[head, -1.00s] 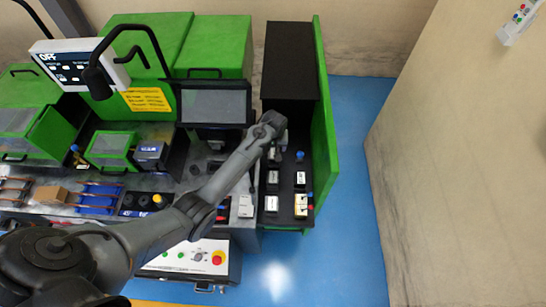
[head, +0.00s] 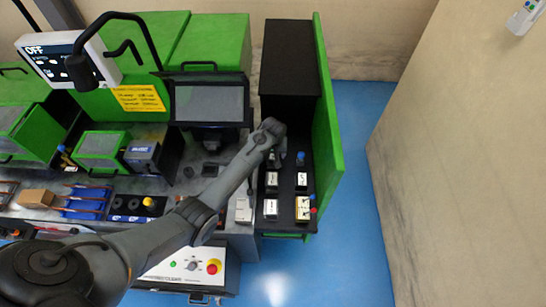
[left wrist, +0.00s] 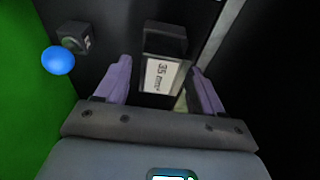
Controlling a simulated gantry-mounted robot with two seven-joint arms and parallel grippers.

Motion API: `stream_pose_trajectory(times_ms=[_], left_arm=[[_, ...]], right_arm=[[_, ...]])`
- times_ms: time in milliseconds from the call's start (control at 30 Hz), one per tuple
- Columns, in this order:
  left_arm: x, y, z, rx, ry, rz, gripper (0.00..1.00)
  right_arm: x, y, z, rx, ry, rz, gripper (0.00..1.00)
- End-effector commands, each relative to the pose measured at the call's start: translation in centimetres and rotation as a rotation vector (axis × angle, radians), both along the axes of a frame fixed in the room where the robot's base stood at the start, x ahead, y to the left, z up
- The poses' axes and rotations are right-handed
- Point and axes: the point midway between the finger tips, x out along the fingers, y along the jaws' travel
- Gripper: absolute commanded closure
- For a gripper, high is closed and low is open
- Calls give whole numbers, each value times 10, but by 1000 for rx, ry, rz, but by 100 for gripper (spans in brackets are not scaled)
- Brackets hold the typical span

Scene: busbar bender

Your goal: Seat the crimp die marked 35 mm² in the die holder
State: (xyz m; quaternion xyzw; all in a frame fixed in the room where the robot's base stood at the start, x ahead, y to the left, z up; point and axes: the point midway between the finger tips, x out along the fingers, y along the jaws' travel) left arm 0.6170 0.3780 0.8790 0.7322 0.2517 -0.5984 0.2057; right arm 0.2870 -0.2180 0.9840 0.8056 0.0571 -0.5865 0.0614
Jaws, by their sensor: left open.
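The crimp die marked 35 mm² (left wrist: 160,75) is a dark block with a white label, seen in the left wrist view just beyond and between my fingers. My left gripper (left wrist: 155,88) has two purple fingers spread apart, one on each side of the die's label, and holds nothing. In the head view my left gripper (head: 275,157) is at the back left of the black shelf (head: 287,228), largely hidden by its own wrist, and the die under it cannot be made out. I cannot pick out the die holder for certain. My right gripper is not in view.
Other dark blocks with white labels (head: 270,208) stand on the shelf close in front of my gripper. A blue knob (left wrist: 58,60) is left of the fingers in the wrist view. A green side panel (head: 328,130) bounds the shelf on the right.

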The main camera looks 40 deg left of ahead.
Motion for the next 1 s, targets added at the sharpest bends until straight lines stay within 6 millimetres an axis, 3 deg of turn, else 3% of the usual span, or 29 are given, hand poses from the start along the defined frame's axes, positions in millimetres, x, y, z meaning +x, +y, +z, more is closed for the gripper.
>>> stream_pose_trajectory(times_ms=[833, 867, 1000], left_arm=[[0, 0, 0, 0, 0, 1, 32], [0, 0, 0, 0, 0, 1, 33], [0, 0, 0, 0, 0, 1, 55]], right_arm=[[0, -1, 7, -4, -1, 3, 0], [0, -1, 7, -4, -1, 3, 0], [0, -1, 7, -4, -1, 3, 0]])
